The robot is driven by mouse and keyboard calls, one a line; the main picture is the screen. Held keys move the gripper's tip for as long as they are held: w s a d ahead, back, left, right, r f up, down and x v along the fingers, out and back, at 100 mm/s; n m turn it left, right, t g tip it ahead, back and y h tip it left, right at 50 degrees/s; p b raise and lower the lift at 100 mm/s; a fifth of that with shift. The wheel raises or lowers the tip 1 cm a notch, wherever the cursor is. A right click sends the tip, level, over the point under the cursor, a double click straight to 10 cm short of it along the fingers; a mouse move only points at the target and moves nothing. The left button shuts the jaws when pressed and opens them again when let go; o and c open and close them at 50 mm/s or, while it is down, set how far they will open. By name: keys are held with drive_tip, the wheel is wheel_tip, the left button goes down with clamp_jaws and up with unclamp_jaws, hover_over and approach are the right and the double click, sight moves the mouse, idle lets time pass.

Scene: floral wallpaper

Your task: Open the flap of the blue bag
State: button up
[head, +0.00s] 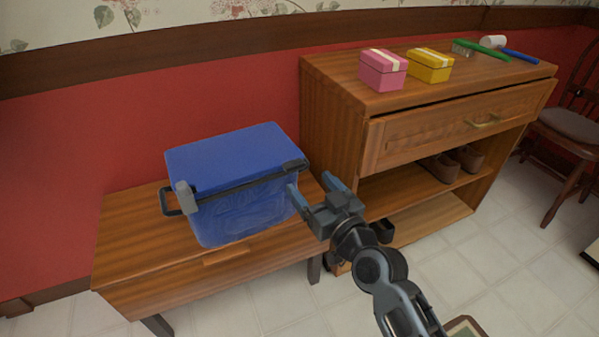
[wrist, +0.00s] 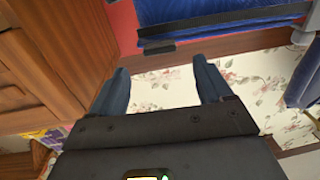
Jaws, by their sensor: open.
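The blue bag (head: 228,165) is box-shaped and sits on the low wooden bench in the head view. Its top is closed. A dark strap (head: 245,185) runs along its upper front edge, with a grey piece (head: 186,196) near its left end and a dark loop at the far left. My gripper (head: 312,188) is open and empty, just right of the bag's front right corner, apart from it as far as I can tell. In the wrist view, my open fingers (wrist: 162,78) are below the blue bag (wrist: 210,12) and its dark strap.
The low bench (head: 130,240) stands against the red wall. To its right is a taller wooden cabinet (head: 335,105) with a drawer, carrying a pink box (head: 382,70), a yellow box (head: 430,66) and small tools. Shoes (head: 452,165) lie on its shelf. A chair (head: 575,130) stands far right.

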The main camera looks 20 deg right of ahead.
sight(297, 168)
drive_tip(key=w, duration=0.6)
drive_tip(key=shift+w+a, duration=0.3)
drive_tip(key=shift+w, duration=0.05)
drive_tip(key=c, duration=0.7)
